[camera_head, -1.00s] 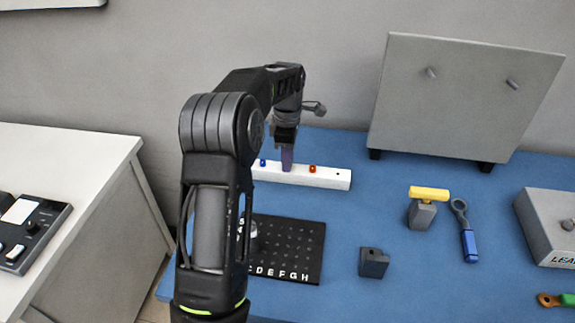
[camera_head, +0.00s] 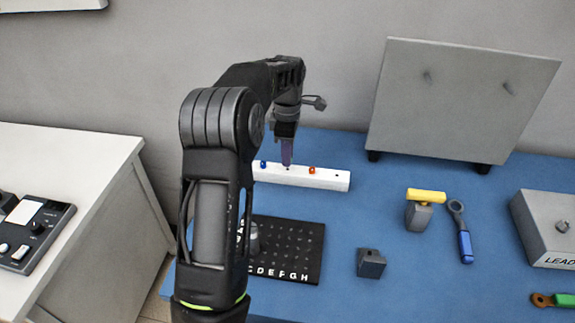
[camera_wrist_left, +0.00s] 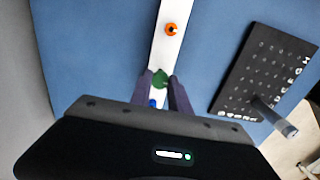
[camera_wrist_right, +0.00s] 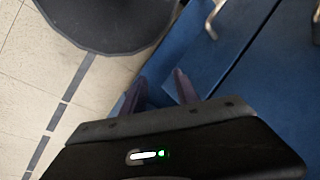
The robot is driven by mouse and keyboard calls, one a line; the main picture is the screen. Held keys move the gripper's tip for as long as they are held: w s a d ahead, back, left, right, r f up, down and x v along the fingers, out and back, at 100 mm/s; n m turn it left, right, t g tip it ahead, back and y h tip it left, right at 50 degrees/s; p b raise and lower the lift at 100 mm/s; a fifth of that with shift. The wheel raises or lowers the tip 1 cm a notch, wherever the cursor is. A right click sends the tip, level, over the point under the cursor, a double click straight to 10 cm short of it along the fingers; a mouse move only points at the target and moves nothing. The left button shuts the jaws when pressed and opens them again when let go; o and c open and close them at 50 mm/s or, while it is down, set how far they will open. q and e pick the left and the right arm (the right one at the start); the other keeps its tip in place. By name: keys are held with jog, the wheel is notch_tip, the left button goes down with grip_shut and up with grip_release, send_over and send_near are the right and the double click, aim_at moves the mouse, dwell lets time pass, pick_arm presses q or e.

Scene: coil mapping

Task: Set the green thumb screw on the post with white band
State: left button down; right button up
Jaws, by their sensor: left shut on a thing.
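The green thumb screw (camera_wrist_left: 160,78) shows between the fingers of my left gripper (camera_wrist_left: 162,92) in the left wrist view. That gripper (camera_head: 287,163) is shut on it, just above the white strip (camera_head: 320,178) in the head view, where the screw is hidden. Two short grey posts, one on the left (camera_head: 428,77) and one on the right (camera_head: 507,88), stick out of the upright grey panel (camera_head: 450,120). No white band can be made out on either. My right gripper (camera_wrist_right: 160,92) is open and empty in the right wrist view.
The strip holds a blue screw (camera_head: 263,163) and an orange screw (camera_head: 312,170). A black lettered board (camera_head: 300,262) lies in front. A yellow-topped tool (camera_head: 427,197), blue-handled wrench (camera_head: 465,240), small dark block (camera_head: 371,264) and grey box (camera_head: 545,230) stand to the right.

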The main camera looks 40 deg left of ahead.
pick_arm(q)
jog(key=shift+r, duration=0.3)
pick_arm(e)
jog(key=shift+r, duration=0.25)
